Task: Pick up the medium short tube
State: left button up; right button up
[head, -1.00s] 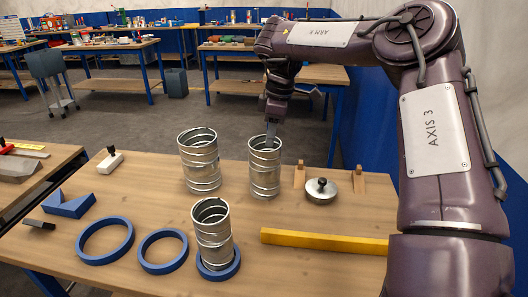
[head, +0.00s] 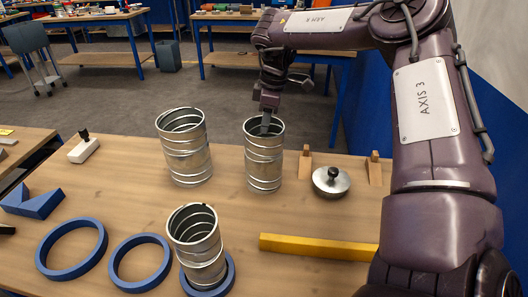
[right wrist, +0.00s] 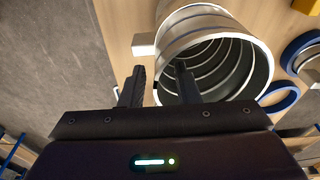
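Three grey metal spiral tubes stand upright on the wooden table. The tube at the back right (head: 263,165), which I take to be the medium short tube, stands under my right gripper (head: 266,127). In the right wrist view, this tube (right wrist: 250,65) opens toward the camera. My right gripper (right wrist: 160,82) is open there, with one finger inside the tube's mouth and the other outside, straddling the wall with visible gaps. A wider tube (head: 184,150) stands to its left. Another tube (head: 194,238) stands in front, within a blue ring (head: 226,279). My left gripper is out of view.
Two loose blue rings (head: 42,262) and (head: 118,276) lie at the front left. A lidded round metal piece (head: 331,183) sits between wooden stands (head: 375,170). A yellow bar (head: 318,247) lies in front of it. A blue V-shaped block (head: 35,202) lies left.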

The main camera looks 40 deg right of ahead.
jog(key=f, duration=0.3)
jog(key=shift+w+f, duration=0.1)
jog(key=shift+w, duration=0.25)
jog(key=shift+s, duration=0.1)
jog(key=shift+c, duration=0.6)
grip_shut()
dwell(0.3)
